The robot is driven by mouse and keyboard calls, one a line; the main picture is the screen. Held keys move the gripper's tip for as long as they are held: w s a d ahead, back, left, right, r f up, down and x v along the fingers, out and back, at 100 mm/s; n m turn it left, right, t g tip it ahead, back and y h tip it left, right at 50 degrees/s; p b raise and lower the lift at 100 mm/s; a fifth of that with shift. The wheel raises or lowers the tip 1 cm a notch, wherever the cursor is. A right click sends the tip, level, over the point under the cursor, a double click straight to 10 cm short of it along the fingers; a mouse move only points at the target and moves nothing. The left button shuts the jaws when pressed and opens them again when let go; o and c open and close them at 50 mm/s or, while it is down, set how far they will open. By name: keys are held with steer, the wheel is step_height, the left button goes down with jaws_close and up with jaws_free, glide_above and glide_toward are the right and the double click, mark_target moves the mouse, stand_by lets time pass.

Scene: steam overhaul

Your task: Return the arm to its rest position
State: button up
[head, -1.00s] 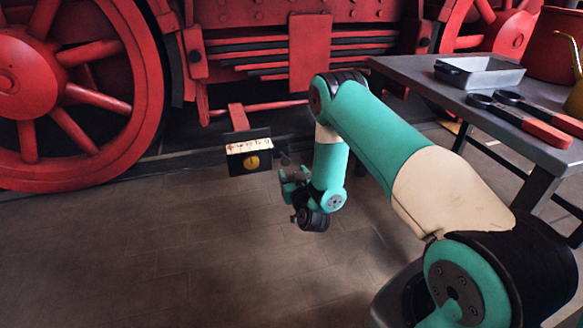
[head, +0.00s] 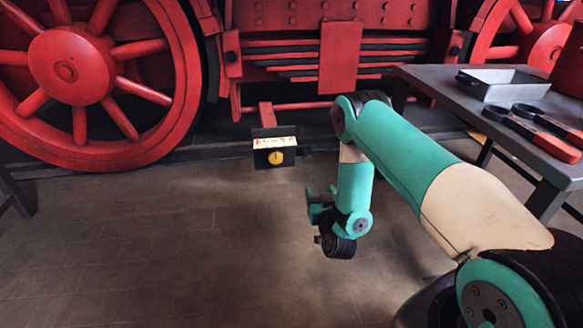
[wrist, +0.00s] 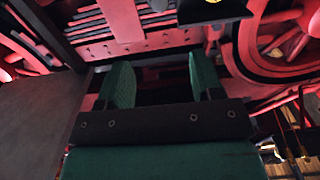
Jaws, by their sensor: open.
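My arm is teal and cream and is bent, with its forearm hanging down at the middle of the head view. My gripper (head: 318,200) is at its lower end, in front of the locomotive and above the floor. In the wrist view my gripper (wrist: 160,85) shows two teal fingers spread wide apart with nothing between them. It is open and empty.
A grey table (head: 440,85) stands at the right with a metal tray (head: 503,86) and red-handled tools (head: 545,142). A large red wheel (head: 75,68) and red locomotive frame fill the back. The floor (head: 180,245) at the left and front is clear.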

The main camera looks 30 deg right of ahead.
steer(key=w+a+r+n+g+y+p, duration=0.1)
steer(key=w+a+r+y+p, duration=0.2)
steer(key=a+r, duration=0.35)
steer(key=w+a+r+n+g+y+p, duration=0.1)
steer(key=w+a+r+y+p, duration=0.15)
steer(key=r, duration=0.65)
steer(key=s+a+r+n+g+y+p, duration=0.2)
steer(key=s+a+r+g+y, duration=0.1)
steer(key=a+r, duration=0.3)
steer(key=s+a+r+n+g+y+p, duration=0.1)
steer(key=s+a+r+g+y+p, duration=0.2)
steer(key=r, duration=0.5)
steer(key=s+a+r+n+g+p, duration=0.2)
steer(key=s+a+r, duration=0.1)
steer(key=s+r, duration=0.25)
steer(key=s+a+r+n+g+p, duration=0.1)
steer(key=s+a+r+g+p, duration=0.15)
steer(key=s+r, duration=0.35)
steer(key=s+d+r+n+g+h+p, duration=0.15)
steer(key=s+r, duration=0.25)
steer(key=s, duration=0.5)
steer(key=s+d+r+n+g+h+p, duration=0.1)
steer(key=s+r+g+p, duration=0.2)
steer(key=s, duration=0.6)
step_height(320, 180, up, 38)
steer(key=p, duration=3.6)
steer(key=shift+s, duration=0.2)
